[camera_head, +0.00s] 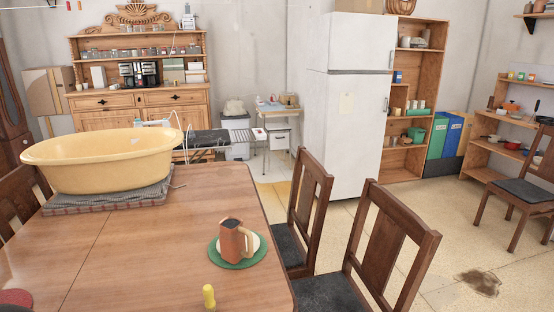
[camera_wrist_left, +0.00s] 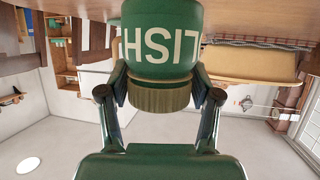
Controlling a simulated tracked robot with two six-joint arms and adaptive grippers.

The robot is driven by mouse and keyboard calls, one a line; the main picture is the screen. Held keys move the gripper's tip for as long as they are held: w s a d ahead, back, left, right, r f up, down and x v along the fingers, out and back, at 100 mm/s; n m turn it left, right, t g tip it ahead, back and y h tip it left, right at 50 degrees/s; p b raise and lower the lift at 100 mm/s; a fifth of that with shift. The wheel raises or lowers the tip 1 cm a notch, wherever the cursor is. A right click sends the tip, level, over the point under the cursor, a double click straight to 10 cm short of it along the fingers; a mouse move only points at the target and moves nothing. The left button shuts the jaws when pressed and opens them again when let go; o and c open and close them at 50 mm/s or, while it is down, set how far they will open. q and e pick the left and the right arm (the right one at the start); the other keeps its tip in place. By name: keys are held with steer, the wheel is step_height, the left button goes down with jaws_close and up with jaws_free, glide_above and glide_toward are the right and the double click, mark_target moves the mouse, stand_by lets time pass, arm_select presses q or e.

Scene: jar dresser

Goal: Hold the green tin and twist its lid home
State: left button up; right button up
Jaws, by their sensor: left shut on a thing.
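The green tin (camera_wrist_left: 160,40) with large pale letters fills the upper middle of the left wrist view, which is upside down. Its ribbed olive-brown lid (camera_wrist_left: 160,97) sits at the tin's mouth, toward my palm. How tightly the lid is seated cannot be told. My left gripper (camera_wrist_left: 160,88) is shut with one finger on each side of the lid, the fingertips reaching the tin's shoulder. The tin's far end is cut off by the picture edge. Neither the tin nor my grippers show in the head view.
The wooden table (camera_head: 150,245) carries a yellow basin (camera_head: 105,160) on a grey folded cloth, a brown jug (camera_head: 233,243) on a green-rimmed plate (camera_head: 238,264), and a small yellow-topped thing (camera_head: 209,296). Chairs (camera_head: 380,240) stand along its right side. The table's middle is clear.

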arm_select(q)
steer(key=shift+s+d+f, duration=0.15)
steer(key=shift+d+f, duration=0.05)
steer(key=shift+d, duration=0.2)
steer(key=shift+s+d+f, duration=0.1)
steer(key=shift+d+f, duration=0.05)
steer(key=shift+d, duration=0.25)
arm_select(e)
steer(key=shift+r, duration=0.15)
arm_select(q)
steer(key=s+d+f+m+g+h, duration=0.1)
steer(key=s+d+m+h, duration=0.3)
steer(key=d, duration=0.3)
steer(key=s+d+m+g+h, duration=0.2)
steer(key=s+d+m+h, duration=0.2)
steer(key=d, duration=0.4)
steer(key=shift+s+f+h, duration=0.35)
steer(key=shift+s+h, duration=0.15)
steer(key=shift+s, duration=0.1)
steer(key=shift+d, duration=0.1)
jaws_close()
arm_select(e)
steer(key=shift+c, duration=0.2)
